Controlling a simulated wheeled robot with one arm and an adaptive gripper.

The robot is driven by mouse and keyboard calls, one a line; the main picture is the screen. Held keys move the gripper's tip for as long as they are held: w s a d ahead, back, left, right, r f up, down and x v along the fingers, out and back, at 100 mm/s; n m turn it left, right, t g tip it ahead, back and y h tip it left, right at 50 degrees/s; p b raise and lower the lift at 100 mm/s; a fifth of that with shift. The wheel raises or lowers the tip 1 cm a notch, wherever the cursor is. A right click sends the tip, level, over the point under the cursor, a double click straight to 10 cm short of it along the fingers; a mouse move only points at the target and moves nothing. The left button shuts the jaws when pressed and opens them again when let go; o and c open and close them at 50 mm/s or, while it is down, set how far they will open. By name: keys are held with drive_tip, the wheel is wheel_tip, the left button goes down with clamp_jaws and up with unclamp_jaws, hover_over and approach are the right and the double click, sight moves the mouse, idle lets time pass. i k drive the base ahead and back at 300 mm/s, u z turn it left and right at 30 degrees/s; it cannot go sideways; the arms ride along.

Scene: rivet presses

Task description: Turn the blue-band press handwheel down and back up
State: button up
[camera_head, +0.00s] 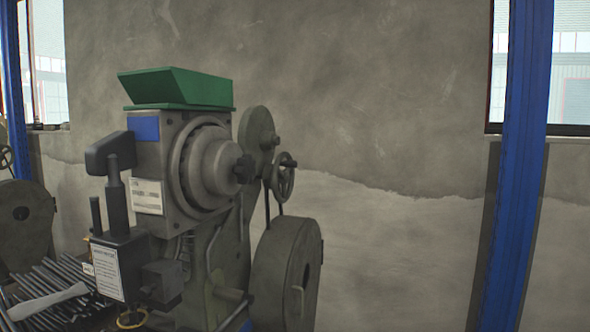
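A grey rivet press (222,250) fills the left half of the head view. It carries a blue band (145,128) near its top and a green hopper (185,89) above that. A small dark spoked handwheel (284,180) sits on its right side, in front of the wall. A dark star-shaped knob (243,169) sits at the centre of the round housing. My gripper is not in view, so I cannot see whether it is open or shut.
A large flywheel (287,270) stands below the handwheel. Another machine (25,220) shows at the left edge. Dark metal rods (50,285) lie at the lower left. A blue column (515,170) stands at the right. The space between press and column looks clear.

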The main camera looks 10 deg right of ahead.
sight(282, 177)
drive_tip(key=u, duration=0.05)
drive_tip(key=k, duration=0.15)
drive_tip(key=z, duration=1.15)
drive_tip(key=i, duration=0.9)
drive_tip(key=u, duration=1.2)
